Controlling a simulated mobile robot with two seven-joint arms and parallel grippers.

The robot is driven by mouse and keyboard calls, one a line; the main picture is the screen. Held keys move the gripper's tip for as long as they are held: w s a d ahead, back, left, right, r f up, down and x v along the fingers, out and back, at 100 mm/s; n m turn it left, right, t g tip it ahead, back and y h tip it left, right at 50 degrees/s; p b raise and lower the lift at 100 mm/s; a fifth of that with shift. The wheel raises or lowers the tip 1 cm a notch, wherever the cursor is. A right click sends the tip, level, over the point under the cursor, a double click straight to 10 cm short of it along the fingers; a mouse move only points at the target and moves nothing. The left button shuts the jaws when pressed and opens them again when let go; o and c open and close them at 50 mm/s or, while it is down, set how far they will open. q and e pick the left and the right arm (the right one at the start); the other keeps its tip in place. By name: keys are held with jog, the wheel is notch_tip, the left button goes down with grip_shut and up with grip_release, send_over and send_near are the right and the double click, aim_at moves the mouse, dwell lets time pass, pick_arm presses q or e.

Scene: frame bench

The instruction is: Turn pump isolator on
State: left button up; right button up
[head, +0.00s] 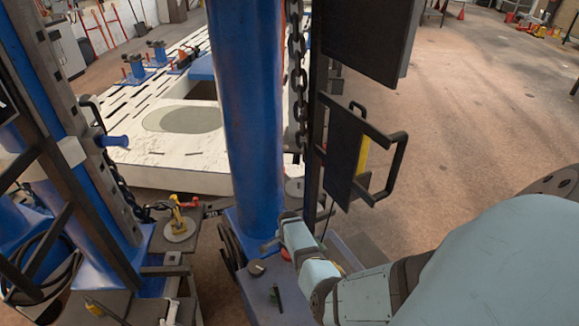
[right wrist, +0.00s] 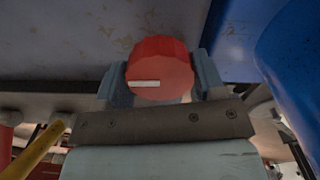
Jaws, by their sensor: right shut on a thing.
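The pump isolator shows as a red round knob (right wrist: 160,68) with a white mark in the right wrist view. The mark lies nearly level in that picture. My right gripper (right wrist: 161,76) has one grey-blue finger on each side of the knob and is shut on it. In the head view, my right arm reaches in from the lower right, and only a small red part of the knob (head: 285,254) shows beside the hand at the foot of the blue column. The fingertips are mostly hidden there. My left gripper is not in view.
A thick blue column (head: 245,110) stands just behind the right hand, with a hanging chain (head: 297,75) beside it. A dark panel with a handle (head: 397,165) stands close above the right arm. A second blue post (head: 100,215) is at left. Open floor lies at right.

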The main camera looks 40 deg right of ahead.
jog(key=shift+m, duration=0.4)
jog(key=o, duration=0.7)
jog(key=shift+c, duration=0.2)
jog(key=shift+r, duration=0.55)
notch_tip(320, 180, up, 13)
jog(key=p, duration=0.2)
jog(key=shift+f, duration=0.15)
